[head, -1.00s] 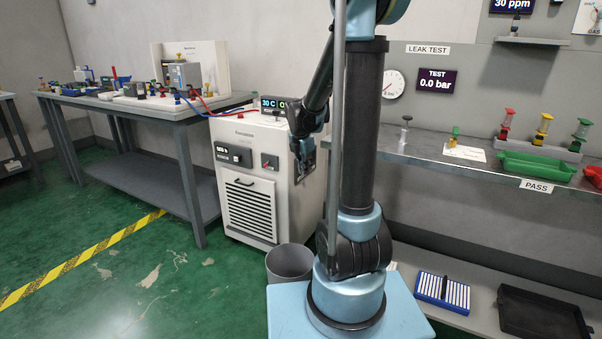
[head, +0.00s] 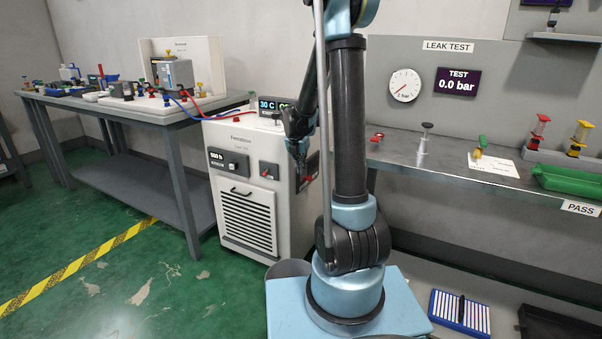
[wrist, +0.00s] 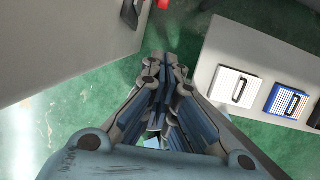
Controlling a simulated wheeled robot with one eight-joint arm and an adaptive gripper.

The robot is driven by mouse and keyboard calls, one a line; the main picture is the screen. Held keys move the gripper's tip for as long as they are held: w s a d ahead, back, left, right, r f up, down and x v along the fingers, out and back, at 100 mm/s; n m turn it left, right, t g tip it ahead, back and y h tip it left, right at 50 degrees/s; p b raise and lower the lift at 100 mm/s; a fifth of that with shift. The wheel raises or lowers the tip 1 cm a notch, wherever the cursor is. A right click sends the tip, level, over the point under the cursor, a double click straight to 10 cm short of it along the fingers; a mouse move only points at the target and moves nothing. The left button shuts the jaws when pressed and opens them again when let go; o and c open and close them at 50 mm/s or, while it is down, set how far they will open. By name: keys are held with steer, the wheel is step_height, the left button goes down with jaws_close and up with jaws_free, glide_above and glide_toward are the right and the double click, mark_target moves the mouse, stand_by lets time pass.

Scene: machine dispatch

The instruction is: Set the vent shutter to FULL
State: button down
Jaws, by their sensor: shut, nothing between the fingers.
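The white machine cabinet (head: 245,150) stands left of my arm in the head view, with a louvred grille (head: 248,222) and a black handle on its front. A dark fitting with a red part (head: 308,180) shows at the cabinet's right side, partly hidden by my arm. I cannot tell whether it is the vent shutter, and no FULL mark is readable. My gripper (wrist: 166,68) is shut and empty in the wrist view, pointing over the green floor. A black part (wrist: 130,12) and a red part (wrist: 162,3) lie beyond its tips at the top edge.
The leak test bench (head: 430,160) stands on the right. Below it, a shelf (wrist: 225,55) holds a white-striped panel (wrist: 236,88) and a blue-framed one (wrist: 286,101). A grey bin (head: 288,268) stands beside my base. A workbench (head: 120,118) is at the left. Open floor lies in front.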

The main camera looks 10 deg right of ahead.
steer(key=w+d+f, duration=0.2)
steer(key=w+f, duration=0.3)
steer(key=f, duration=0.4)
steer(key=shift+w+d+f, duration=0.2)
steer(key=shift+w+d, duration=0.15)
steer(key=shift+d, duration=0.05)
